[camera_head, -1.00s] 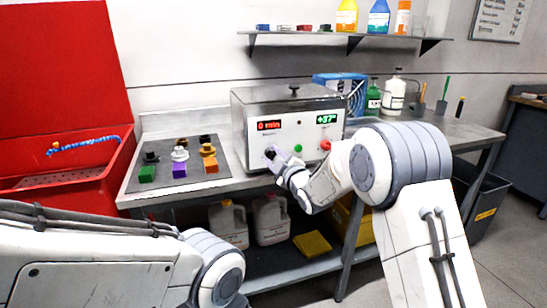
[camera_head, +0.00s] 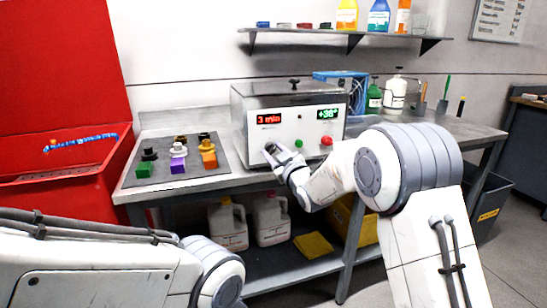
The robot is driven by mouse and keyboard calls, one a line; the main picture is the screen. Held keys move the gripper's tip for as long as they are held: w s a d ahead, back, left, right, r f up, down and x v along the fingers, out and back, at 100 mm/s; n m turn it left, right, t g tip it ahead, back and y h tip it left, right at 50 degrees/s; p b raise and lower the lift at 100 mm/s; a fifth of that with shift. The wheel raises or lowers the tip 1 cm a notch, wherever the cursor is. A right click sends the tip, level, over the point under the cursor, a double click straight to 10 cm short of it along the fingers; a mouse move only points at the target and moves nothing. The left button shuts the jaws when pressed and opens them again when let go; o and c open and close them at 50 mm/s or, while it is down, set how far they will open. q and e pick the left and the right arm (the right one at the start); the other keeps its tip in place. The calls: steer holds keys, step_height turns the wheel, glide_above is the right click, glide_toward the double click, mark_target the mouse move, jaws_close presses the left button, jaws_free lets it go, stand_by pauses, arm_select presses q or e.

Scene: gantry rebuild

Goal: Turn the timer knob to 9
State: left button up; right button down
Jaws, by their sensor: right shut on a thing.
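A grey metal box (camera_head: 290,100) with a lid stands on the bench. Its white front panel has a red display (camera_head: 269,118) that reads "3 min" and a green display (camera_head: 327,113) that reads about "+36". A dark timer knob (camera_head: 270,148) sits low on the left of the panel. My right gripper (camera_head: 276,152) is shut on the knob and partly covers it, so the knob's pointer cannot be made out. A green button (camera_head: 299,143) and a red button (camera_head: 327,141) are to its right. My left arm shows at lower left; its gripper is out of view.
A dark mat (camera_head: 213,169) with several coloured blocks lies left of the box. A red bin (camera_head: 60,190) stands further left. A shelf (camera_head: 340,37) with bottles is above. Jugs (camera_head: 228,225) stand under the bench.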

steer(key=m+b, duration=0.1)
steer(key=m, duration=0.3)
steer(key=shift+f+b, duration=0.1)
steer(key=shift+b, duration=0.2)
steer(key=m+b, duration=0.2)
steer(key=m, duration=0.3)
steer(key=shift+t+h, duration=0.3)
steer(key=shift+t, duration=0.1)
steer(key=m+h+b, duration=0.1)
steer(key=m, duration=0.4)
steer(key=m+b, duration=0.1)
steer(key=m, duration=0.1)
steer(key=m+b, duration=0.1)
steer(key=m, duration=0.1)
steer(key=shift+a+t+h, duration=0.1)
steer(key=shift+t+h, duration=0.2)
steer(key=m+b, duration=0.1)
steer(key=m, duration=0.3)
steer(key=shift+f+b, duration=0.1)
steer(key=shift+b, duration=0.3)
steer(key=m+b, duration=0.1)
steer(key=m, duration=0.2)
steer(key=shift+h+b, duration=0.3)
steer(key=shift+h, duration=0.1)
steer(key=m+b, duration=0.3)
steer(key=m, duration=0.1)
steer(key=shift+s+a+g, duration=0.1)
steer(key=shift+g, duration=0.3)
steer(key=shift+m+b, duration=0.95)
steer(key=shift+m, duration=0.45)
